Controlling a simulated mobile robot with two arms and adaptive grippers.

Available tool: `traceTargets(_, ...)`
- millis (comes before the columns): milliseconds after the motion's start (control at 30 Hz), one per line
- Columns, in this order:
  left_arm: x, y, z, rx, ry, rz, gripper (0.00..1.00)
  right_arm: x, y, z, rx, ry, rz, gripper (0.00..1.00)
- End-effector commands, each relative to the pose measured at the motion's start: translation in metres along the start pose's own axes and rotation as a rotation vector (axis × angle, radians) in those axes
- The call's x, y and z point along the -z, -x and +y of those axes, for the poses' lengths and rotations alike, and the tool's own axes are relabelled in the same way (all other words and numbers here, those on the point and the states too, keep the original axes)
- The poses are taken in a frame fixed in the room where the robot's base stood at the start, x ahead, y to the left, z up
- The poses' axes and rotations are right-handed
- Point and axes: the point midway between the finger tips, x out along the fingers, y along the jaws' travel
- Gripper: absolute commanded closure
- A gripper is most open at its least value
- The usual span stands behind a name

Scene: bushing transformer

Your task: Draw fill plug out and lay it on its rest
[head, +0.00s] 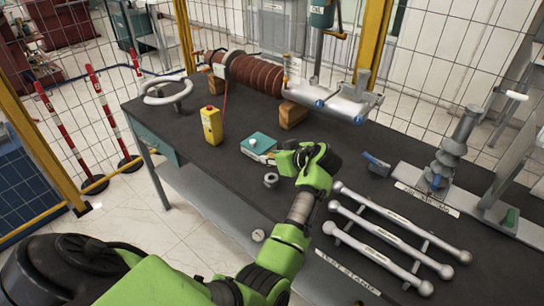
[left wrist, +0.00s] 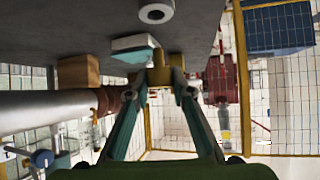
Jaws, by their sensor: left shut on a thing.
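My left gripper (head: 316,158) is above the dark bench, in front of the bushing's metal end. In the left wrist view its two fingers (left wrist: 160,88) are shut on a small brass-coloured piece, taken as the fill plug (left wrist: 163,72). In the head view the gripper hides most of what it holds. The brown ribbed bushing (head: 255,74) lies on wooden blocks behind, with a grey metal end (head: 333,102). A teal-topped box (head: 259,143) stands left of the gripper. I cannot tell which thing is the plug's rest. My right gripper is not in view.
A grey nut-like ring (head: 271,180) lies on the bench near the gripper. Labelled metal bars (head: 390,235) lie to the right. A yellow box (head: 211,125) and a white ring (head: 166,91) stand left. A grey ribbed post (head: 452,145) stands far right.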

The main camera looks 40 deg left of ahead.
Motion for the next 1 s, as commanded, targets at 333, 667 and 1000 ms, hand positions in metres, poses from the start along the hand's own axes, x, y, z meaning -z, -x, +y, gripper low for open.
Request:
traceTargets(333, -0.033, -0.022, 0.000, 0.001, 0.000, 0.000, 1.00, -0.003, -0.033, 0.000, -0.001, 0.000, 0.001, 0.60)
traceTargets(667, -0.054, -0.037, 0.000, 0.000, -0.001, 0.000, 1.00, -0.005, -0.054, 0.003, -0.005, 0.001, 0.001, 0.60)
traceTargets(1000, -0.056, -0.038, 0.000, 0.001, -0.001, -0.002, 1.00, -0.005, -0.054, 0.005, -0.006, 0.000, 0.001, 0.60)
